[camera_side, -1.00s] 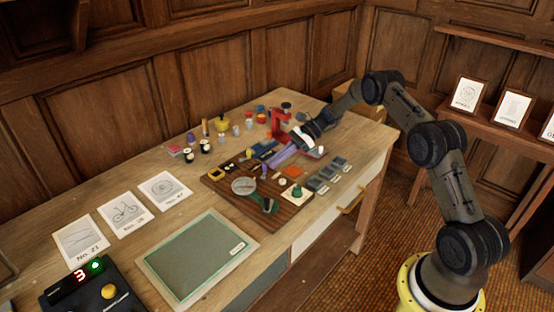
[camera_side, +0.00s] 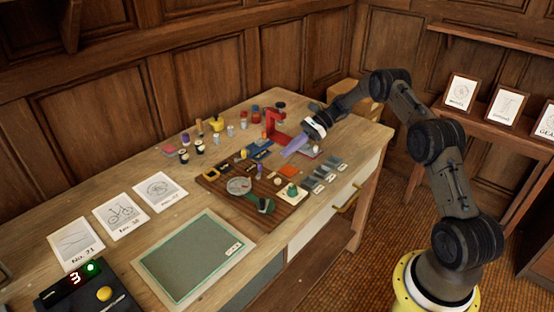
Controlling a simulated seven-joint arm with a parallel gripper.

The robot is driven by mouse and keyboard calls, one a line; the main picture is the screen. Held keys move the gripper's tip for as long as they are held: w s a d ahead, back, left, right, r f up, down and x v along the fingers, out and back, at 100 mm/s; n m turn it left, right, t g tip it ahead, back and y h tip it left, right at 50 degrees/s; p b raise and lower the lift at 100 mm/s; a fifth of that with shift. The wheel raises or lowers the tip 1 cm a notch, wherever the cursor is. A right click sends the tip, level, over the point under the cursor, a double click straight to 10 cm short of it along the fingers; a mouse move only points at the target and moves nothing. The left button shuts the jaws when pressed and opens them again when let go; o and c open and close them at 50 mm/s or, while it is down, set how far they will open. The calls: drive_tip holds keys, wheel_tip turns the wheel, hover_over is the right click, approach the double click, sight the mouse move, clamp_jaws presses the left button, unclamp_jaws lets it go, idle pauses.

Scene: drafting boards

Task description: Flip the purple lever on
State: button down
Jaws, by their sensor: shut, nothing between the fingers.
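A small purple upright piece (camera_side: 260,169), which looks like the purple lever, stands on the brown wooden board (camera_side: 222,192). It is too small to tell which way it is flipped. My gripper (camera_side: 285,154) is shut and empty, with its lilac fingers pointing down and left. It hovers above the far right part of the board, to the upper right of the purple piece and apart from it.
A round dial (camera_side: 238,186) and a green-handled tool (camera_side: 258,204) lie on the board. A red stand (camera_side: 272,128) is behind my gripper, with several small bottles to its left. A green mat (camera_side: 195,258) lies in front. Dark swatches (camera_side: 322,176) lie right of the board.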

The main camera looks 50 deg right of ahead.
drive_tip(key=v, duration=0.7)
drive_tip(key=shift+w+d, duration=0.15)
drive_tip(key=shift+w, duration=0.15)
